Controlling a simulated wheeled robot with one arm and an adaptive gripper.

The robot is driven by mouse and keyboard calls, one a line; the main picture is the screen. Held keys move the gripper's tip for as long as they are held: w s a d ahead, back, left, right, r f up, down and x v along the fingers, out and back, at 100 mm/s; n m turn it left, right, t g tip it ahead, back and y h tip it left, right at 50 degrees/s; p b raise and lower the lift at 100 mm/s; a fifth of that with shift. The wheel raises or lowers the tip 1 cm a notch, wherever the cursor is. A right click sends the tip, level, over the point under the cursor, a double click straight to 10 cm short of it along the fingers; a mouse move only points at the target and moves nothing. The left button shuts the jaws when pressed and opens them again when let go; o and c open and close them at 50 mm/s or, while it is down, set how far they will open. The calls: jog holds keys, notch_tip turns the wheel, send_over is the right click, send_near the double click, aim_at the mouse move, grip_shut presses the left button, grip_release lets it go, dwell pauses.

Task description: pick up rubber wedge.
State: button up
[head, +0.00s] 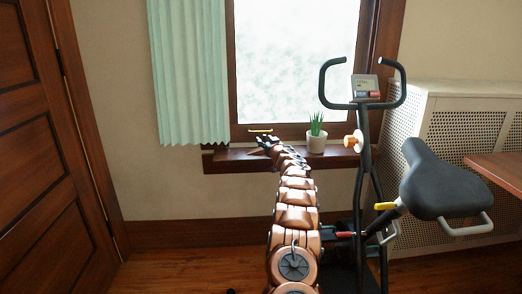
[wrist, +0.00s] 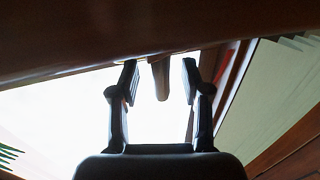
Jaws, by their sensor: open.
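A narrow brown piece, likely the rubber wedge (wrist: 161,80), shows in the wrist view between my fingertips, against the bright window. It meets the dark wooden sill (wrist: 60,45), which fills the top of that view. My gripper (wrist: 160,74) is open, with one finger on each side of the piece and a visible gap to both. In the head view my gripper (head: 266,141) is at the window sill (head: 235,160), left of the potted plant. The wedge cannot be made out clearly there, as my arm and gripper cover that spot.
A potted plant (head: 317,138) stands on the sill right of my gripper. An exercise bike (head: 361,190) with a dark seat (head: 446,178) stands right of my arm. A green curtain (head: 190,75) hangs left of the window.

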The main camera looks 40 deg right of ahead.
jog(key=shift+w, duration=0.3)
grip_shut()
dwell(0.4)
